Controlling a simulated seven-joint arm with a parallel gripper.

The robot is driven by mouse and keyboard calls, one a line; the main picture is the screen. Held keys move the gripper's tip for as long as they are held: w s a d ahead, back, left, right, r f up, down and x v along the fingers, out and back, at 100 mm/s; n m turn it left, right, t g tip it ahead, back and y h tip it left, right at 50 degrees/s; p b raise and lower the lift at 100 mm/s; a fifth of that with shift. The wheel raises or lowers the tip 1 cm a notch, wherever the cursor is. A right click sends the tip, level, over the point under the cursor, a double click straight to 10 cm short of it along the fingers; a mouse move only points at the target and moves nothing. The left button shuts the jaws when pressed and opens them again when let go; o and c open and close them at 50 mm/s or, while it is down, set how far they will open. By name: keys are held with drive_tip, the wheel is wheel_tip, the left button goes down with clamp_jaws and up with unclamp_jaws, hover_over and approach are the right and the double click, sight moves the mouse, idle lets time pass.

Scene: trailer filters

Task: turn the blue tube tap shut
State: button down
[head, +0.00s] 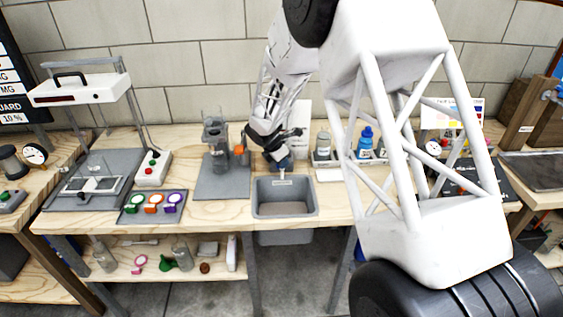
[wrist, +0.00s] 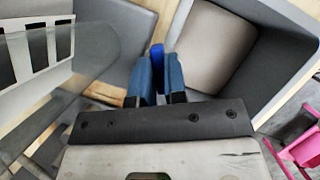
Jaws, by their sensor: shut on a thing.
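The blue tap (wrist: 157,56) shows in the wrist view as a small bright blue piece between my fingertips. My gripper (wrist: 159,78), with darker blue finger pads, is shut on it. Most of the tap is hidden by the fingers, so I cannot tell its turn angle. In the head view my gripper (head: 283,160) points down at the back edge of the grey sink (head: 262,212); the tap itself cannot be made out there.
A stand with clear vessels (head: 215,135) and an orange part (head: 239,149) is close left of my gripper. Bottles, one of them blue (head: 365,143), stand to the right. Three coloured rings lie on a grey mat (head: 134,214). The wooden bench front (head: 225,215) is clear.

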idle(0.4)
drive_tip(key=c, duration=1.2)
unclamp_jaws()
drive_tip(key=shift+o, duration=0.2)
drive_tip(key=shift+n, duration=0.3)
